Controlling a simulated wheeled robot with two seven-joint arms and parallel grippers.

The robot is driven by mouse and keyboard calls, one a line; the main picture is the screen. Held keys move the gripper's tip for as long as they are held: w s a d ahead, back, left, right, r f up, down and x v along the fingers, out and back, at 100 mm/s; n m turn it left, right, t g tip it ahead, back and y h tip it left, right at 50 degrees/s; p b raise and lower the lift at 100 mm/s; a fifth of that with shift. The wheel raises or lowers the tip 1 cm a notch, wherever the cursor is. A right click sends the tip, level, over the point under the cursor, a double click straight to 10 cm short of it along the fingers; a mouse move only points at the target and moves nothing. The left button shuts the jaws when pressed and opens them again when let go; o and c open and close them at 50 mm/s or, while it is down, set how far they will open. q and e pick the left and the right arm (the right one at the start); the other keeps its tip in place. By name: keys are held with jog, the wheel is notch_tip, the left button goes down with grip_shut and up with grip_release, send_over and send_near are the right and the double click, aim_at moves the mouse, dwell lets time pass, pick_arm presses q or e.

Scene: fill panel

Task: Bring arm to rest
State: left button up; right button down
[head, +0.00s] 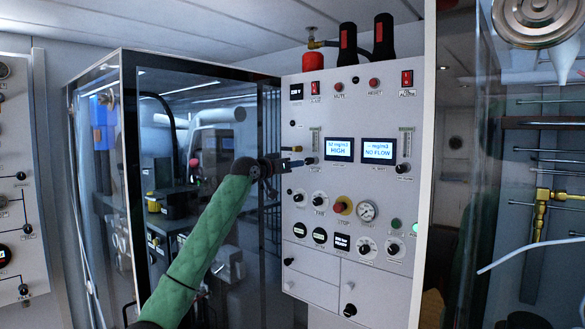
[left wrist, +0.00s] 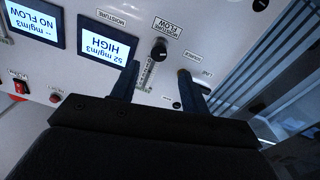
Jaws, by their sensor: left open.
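My left arm (head: 205,240), in a green padded sleeve, reaches up from the bottom of the head view to the white fill panel (head: 315,270). My left gripper (head: 297,156) is at the panel's left edge, near the left moisture flow knob. In the left wrist view, which shows the panel upside down, the gripper (left wrist: 158,76) is open with nothing between its fingers. The black moisture flow knob (left wrist: 159,50) is just beyond the fingertips, apart from them as far as I can tell. My right gripper is not in view.
The left display (head: 339,149) reads 52 mg/m3 HIGH; the right display (head: 378,150) reads NO FLOW. A glass-walled cabinet (head: 127,160) stands left of the panel. Brass piping (head: 541,215) is at the right.

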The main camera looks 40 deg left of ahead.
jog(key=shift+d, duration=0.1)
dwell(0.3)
